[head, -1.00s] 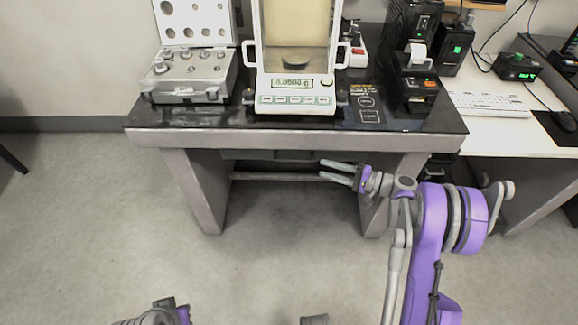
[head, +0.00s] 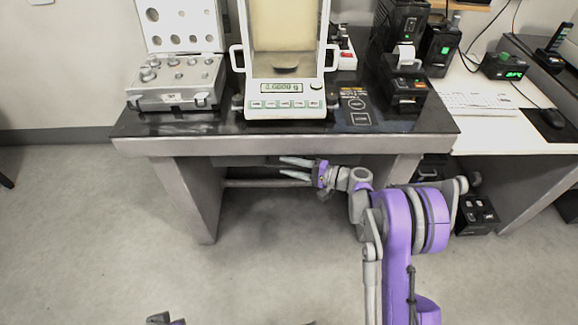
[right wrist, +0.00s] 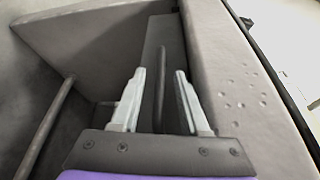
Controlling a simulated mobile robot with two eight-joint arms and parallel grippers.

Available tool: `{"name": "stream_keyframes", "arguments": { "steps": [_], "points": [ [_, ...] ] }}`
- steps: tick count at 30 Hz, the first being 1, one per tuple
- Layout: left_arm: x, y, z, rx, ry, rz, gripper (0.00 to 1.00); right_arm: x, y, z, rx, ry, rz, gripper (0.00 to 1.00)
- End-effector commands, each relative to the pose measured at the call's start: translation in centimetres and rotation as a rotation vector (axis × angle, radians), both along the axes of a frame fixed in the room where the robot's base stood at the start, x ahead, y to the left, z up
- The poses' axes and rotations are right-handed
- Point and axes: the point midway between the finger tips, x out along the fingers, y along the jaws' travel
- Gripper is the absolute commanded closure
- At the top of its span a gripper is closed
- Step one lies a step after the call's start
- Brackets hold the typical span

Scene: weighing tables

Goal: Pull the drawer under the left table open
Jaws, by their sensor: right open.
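The left table (head: 150,147) has a glossy black top and grey legs. A dark grey drawer (head: 238,161) sits under its front edge, partly in shadow, and looks closed. My right gripper (head: 284,167) is open just below the table edge, its fingers pointing left. In the right wrist view, the drawer front (right wrist: 160,32) is a grey panel with a dark bar handle (right wrist: 160,75). The handle appears between the two open fingers of the right gripper (right wrist: 160,73); I cannot tell how deep it sits there.
A balance (head: 285,100), a weight case (head: 175,95) and a printer (head: 405,92) stand on the table. A crossbar (head: 250,183) runs between the legs, also in the right wrist view (right wrist: 45,130). A white desk (head: 500,138) adjoins at right. The floor in front is clear.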

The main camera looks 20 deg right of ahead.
Motion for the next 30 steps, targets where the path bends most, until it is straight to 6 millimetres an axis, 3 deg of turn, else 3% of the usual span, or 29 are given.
{"name": "stream_keyframes", "arguments": {
  "steps": [2, 10, 30],
  "points": [
    [0.0, 0.0, 0.01, 0.0, 0.0, 0.0, 1.0, -0.01, -0.01, 0.0, 0.0, 0.0, 0.0, 0.55],
    [0.0, 0.0, 0.0, 0.0, 0.0, 0.0, 1.0, -0.03, -0.02, 0.0, 0.0, 0.0, 0.0, 1.0],
    [0.0, 0.0, 0.0, 0.0, 0.0, 0.0, 1.0, -0.03, -0.03, 0.01, 0.0, 0.0, 0.0, 1.0]
  ]
}}
